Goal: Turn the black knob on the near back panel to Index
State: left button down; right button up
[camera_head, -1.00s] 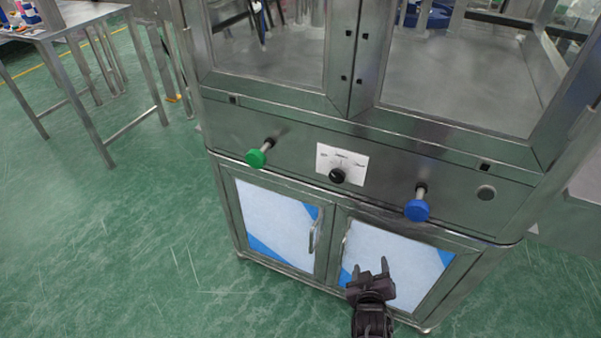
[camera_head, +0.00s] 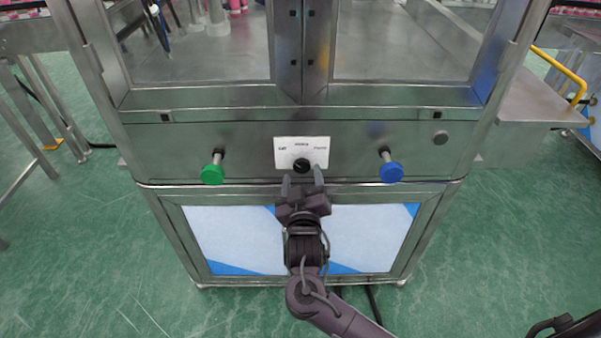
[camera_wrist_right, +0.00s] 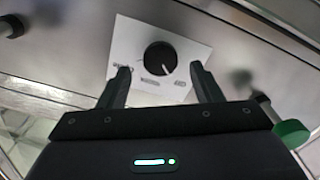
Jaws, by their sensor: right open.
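The black knob (camera_head: 302,166) sits on a white label plate (camera_head: 289,158) on the metal panel, below printed words too small to read surely. My right gripper (camera_head: 302,178) is open, its fingertips just below the knob to either side in the head view. In the right wrist view the knob (camera_wrist_right: 160,58) lies between and beyond the open fingertips of the right gripper (camera_wrist_right: 160,72). I see no contact. The knob's white mark points toward the label side, roughly between two printed words. My left gripper is not in view.
A green button (camera_head: 213,173) sticks out left of the knob and a blue button (camera_head: 391,172) sticks out to its right. Cabinet doors (camera_head: 228,228) lie below the panel. A side table with a yellow rail (camera_head: 560,72) stands at right.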

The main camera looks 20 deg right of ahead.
aim_at(302, 164)
jog(key=shift+x, duration=1.15)
jog(key=c, duration=1)
